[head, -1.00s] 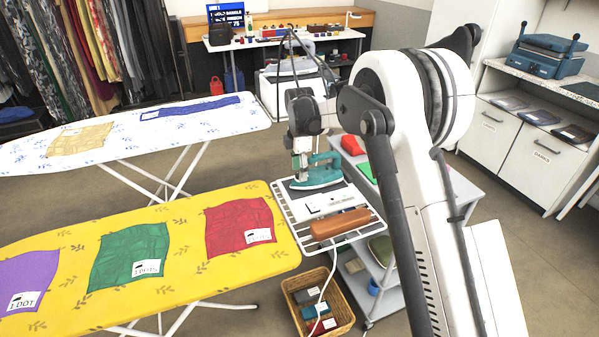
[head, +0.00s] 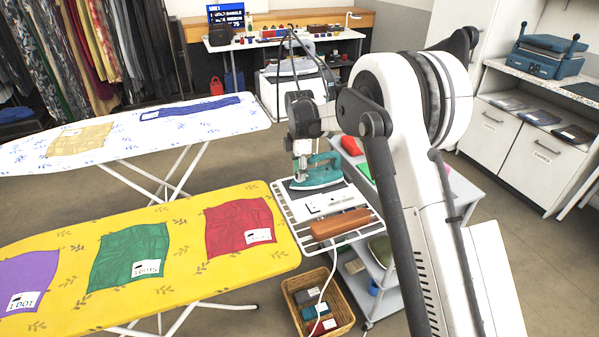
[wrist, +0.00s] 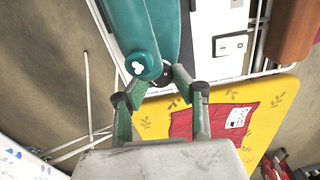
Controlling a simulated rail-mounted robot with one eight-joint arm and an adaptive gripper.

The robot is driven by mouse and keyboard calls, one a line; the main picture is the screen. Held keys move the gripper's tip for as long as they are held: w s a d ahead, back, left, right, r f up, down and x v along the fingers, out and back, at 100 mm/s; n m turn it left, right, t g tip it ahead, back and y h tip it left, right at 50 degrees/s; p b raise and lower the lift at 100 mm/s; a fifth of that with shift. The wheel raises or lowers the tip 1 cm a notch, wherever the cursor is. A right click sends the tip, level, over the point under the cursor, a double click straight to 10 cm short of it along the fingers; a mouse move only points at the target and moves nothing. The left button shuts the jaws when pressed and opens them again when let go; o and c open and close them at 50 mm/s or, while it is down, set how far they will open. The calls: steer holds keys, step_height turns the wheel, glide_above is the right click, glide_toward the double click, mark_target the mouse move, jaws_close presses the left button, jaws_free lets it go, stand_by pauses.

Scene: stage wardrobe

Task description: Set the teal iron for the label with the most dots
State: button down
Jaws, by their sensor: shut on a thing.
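The teal iron (head: 318,176) rests on the wire rack at the right end of the yellow board. My gripper (head: 301,174) is above its near end. In the wrist view, the fingertips of my gripper (wrist: 160,80) close on a small dark round part, seemingly a dial (wrist: 163,79), at the end of the iron (wrist: 130,30). The fingers partly hide it, and its setting cannot be read. On the board lie a purple cloth (head: 25,272) labelled 1 DOT, a green cloth (head: 128,250) and a red cloth (head: 235,222). The green and red labels are too small to read surely.
The yellow ironing board (head: 200,285) fills the front left. The wire rack (head: 285,207) also holds a brown block (head: 340,222) and a white panel. A wicker basket (head: 335,325) stands below. A white board (head: 105,125) stands behind. Floor shows between the boards.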

steer(key=m+b, duration=0.1)
steer(key=m, duration=0.2)
steer(key=shift+m+b, duration=0.3)
steer(key=shift+m, duration=0.1)
steer(key=shift+m+b, duration=0.45)
steer(key=shift+m, duration=1.35)
steer(key=c, duration=1.4)
jaws_free()
steer(key=shift+c, duration=0.2)
step_height(320, 180, up, 12)
